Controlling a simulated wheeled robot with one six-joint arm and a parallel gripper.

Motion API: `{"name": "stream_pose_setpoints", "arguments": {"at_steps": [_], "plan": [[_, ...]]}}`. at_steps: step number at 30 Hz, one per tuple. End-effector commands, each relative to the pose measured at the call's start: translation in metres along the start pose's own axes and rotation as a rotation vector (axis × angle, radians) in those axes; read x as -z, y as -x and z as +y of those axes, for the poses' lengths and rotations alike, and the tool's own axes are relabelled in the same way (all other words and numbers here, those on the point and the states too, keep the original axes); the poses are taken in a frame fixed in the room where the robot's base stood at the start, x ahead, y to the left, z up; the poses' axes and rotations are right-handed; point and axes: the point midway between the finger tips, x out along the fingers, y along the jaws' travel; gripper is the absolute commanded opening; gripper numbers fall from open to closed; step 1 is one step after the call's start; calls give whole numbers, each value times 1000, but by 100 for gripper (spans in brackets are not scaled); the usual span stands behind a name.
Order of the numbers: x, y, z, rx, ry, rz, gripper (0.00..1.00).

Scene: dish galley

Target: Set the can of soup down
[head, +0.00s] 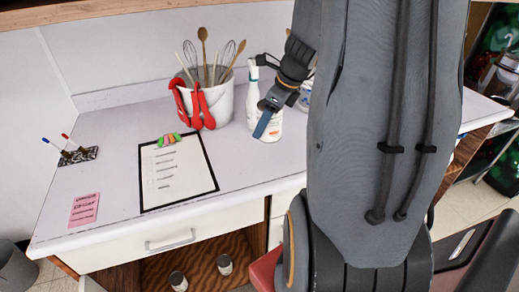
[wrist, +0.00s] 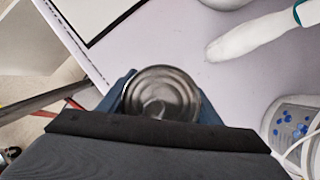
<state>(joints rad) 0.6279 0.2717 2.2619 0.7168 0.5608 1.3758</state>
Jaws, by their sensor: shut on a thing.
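The can of soup (wrist: 160,93) shows in the wrist view as a round grey metal lid, seen from above. My gripper (wrist: 160,100) is shut on it, with a blue finger on either side. In the head view my gripper (head: 268,122) is over the right part of the white counter (head: 110,125), beside the spray bottle.
A white bucket of utensils (head: 216,104) and a white spray bottle (head: 268,122) stand at the back. A clipboard (head: 178,172), pink note (head: 84,210) and pen holder (head: 78,156) lie left. A blue-spotted container (wrist: 292,125) is right in the wrist view.

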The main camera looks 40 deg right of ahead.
Motion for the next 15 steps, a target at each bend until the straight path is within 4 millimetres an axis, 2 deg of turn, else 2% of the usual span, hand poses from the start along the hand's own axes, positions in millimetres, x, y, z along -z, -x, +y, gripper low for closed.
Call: {"name": "stream_pose_setpoints", "arguments": {"at_steps": [7,15], "plan": [[18,-39,1,-4,-5,2,21],[27,-62,1,-3,-4,2,21]]}}
